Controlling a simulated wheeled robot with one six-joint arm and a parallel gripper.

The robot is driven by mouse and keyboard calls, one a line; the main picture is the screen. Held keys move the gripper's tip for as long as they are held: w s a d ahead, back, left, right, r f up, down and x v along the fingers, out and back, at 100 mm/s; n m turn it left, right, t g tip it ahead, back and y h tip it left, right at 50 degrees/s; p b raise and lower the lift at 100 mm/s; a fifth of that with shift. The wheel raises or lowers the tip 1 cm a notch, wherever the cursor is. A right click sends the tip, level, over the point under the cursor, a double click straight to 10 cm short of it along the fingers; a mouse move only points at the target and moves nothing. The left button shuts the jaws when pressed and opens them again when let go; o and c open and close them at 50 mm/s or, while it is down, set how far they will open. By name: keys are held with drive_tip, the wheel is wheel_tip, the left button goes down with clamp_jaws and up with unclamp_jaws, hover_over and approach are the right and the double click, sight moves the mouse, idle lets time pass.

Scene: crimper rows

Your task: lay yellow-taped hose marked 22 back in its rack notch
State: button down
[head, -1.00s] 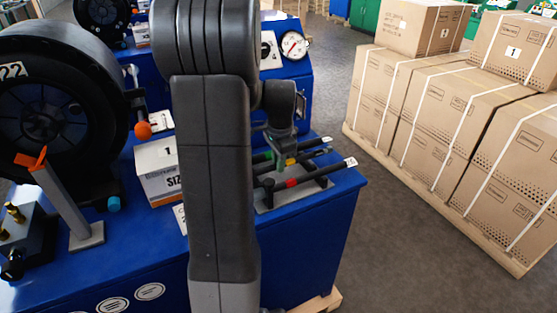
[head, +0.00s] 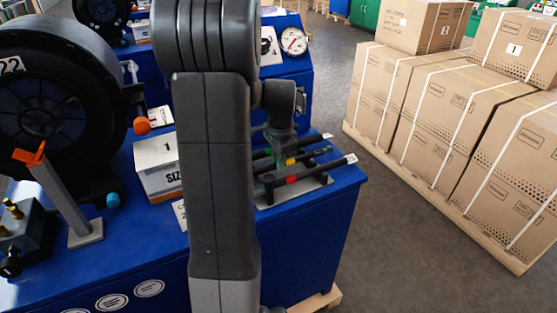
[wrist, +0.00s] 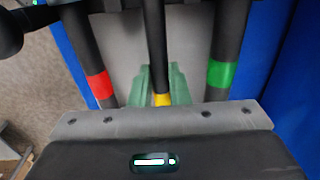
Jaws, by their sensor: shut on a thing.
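The yellow-taped hose (head: 312,155) is a thin black hose lying between two others at the rack. In the wrist view its yellow band (wrist: 162,99) sits between the green fingers of my gripper (wrist: 163,80), which are shut on it. My gripper also shows over the rack in the head view (head: 279,153). The rack (head: 307,194) is a grey plate with black uprights on the blue bench. I cannot tell whether the hose touches its notch. The number 22 on it is not readable.
The red-taped hose (head: 325,170) lies on the near side. The green-taped hose (wrist: 226,60) is on the other side, close to my fingers. A white size box (head: 158,168) and a large black reel (head: 50,110) stand left. Stacked cartons (head: 440,110) stand right, across open floor.

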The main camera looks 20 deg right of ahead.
drive_tip(key=shift+f, duration=0.2)
drive_tip(key=c, duration=1.3)
unclamp_jaws()
drive_tip(key=shift+r, duration=0.1)
drive_tip(key=shift+r+p, duration=2.5)
drive_tip(key=shift+r, duration=0.5)
